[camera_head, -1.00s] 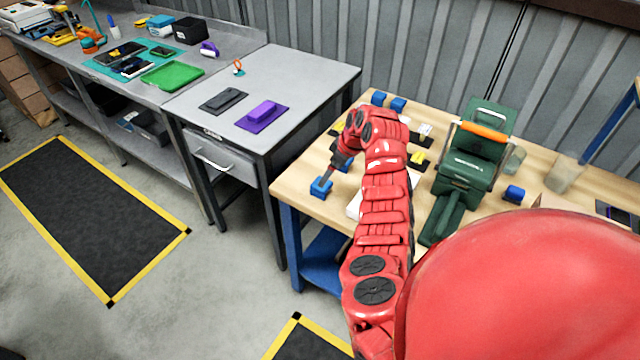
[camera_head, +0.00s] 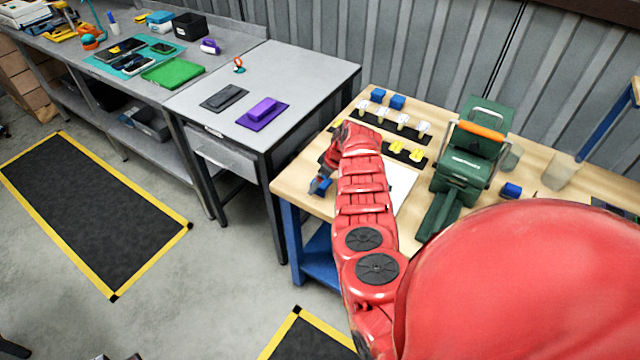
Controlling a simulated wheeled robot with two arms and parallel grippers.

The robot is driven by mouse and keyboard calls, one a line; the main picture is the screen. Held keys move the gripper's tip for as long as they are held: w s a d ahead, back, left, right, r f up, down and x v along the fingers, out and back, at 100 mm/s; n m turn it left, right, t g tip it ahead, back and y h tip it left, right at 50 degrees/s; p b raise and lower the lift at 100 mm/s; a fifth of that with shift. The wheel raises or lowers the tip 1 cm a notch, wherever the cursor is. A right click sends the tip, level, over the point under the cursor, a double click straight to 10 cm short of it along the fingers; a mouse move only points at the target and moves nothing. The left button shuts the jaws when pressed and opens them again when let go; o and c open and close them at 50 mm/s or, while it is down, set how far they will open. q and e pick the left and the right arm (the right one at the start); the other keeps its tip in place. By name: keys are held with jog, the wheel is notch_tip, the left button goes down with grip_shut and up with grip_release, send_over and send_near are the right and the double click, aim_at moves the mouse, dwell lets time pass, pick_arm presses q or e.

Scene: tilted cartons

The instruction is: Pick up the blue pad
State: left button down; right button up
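A small blue block (camera_head: 320,187), which may be the blue pad, is at the front left edge of the wooden table, partly covered by my gripper. My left gripper (camera_head: 323,180) points down over it, at the end of my red arm. The fingers are small and dark, so I cannot tell whether they are shut on the block or only beside it. Two more blue blocks (camera_head: 387,98) lie at the table's back left, and another blue block (camera_head: 511,191) lies right of the green machine. My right gripper is not in view.
The wooden table (camera_head: 292,183) also holds black strips with yellow and white pieces (camera_head: 404,151), a white sheet (camera_head: 402,184) and a green machine (camera_head: 466,160) with an orange handle. A grey table (camera_head: 300,75) stands left, with a purple block on a pad (camera_head: 263,112).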

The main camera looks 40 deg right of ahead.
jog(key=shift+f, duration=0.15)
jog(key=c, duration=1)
